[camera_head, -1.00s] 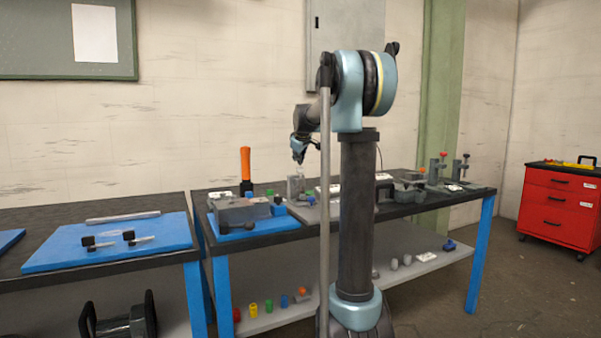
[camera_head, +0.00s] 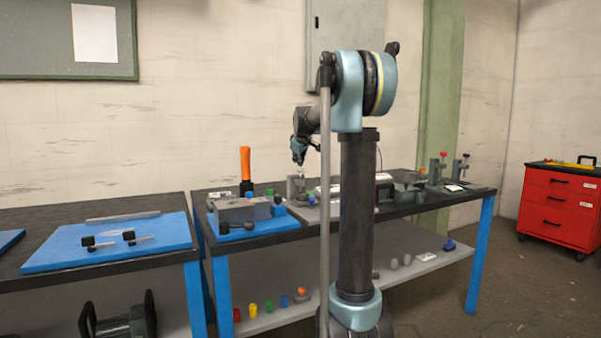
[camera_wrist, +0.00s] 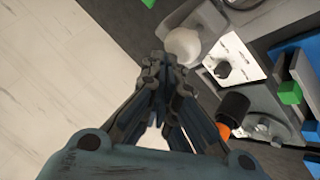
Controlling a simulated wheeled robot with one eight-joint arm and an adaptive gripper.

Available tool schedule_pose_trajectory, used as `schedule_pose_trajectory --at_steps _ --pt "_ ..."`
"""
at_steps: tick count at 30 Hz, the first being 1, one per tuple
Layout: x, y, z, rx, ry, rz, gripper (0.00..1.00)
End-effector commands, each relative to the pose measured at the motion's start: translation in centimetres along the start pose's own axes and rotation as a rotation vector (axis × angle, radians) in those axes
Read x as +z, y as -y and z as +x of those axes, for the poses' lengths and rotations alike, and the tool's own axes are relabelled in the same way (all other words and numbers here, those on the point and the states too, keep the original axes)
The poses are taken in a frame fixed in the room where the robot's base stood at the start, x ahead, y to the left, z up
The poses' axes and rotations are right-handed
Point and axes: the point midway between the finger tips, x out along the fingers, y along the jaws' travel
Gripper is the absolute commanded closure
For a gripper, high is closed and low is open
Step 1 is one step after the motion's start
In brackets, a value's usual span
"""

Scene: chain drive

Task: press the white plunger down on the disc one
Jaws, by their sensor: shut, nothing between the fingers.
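The white plunger (camera_wrist: 183,44) shows a round white top in the wrist view, just beyond my fingertips. My gripper (camera_wrist: 167,66) is shut and empty, its tips right beside or over the near edge of the white top; I cannot tell whether they touch. In the head view, my gripper (camera_head: 299,162) points down just above a small grey fixture (camera_head: 296,187) on the workbench. The plunger is too small there to make out clearly. I cannot make out which part is disc one.
Near the plunger are a white plate with a black knob (camera_wrist: 222,68) and a green block (camera_wrist: 290,93). An orange-handled tool (camera_head: 245,164) stands upright to the left on the bench. Clamps with red and black tops (camera_head: 442,168) stand at the right. A blue mat (camera_head: 110,243) lies on the left table.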

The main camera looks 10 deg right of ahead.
Motion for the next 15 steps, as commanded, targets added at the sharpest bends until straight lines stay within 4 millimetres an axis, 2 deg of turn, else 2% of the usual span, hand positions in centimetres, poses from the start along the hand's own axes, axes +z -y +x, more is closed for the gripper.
schedule_pose_trajectory --at_steps 15 --pt "0.23 0.25 0.36 0.0 0.0 0.0 1.0"
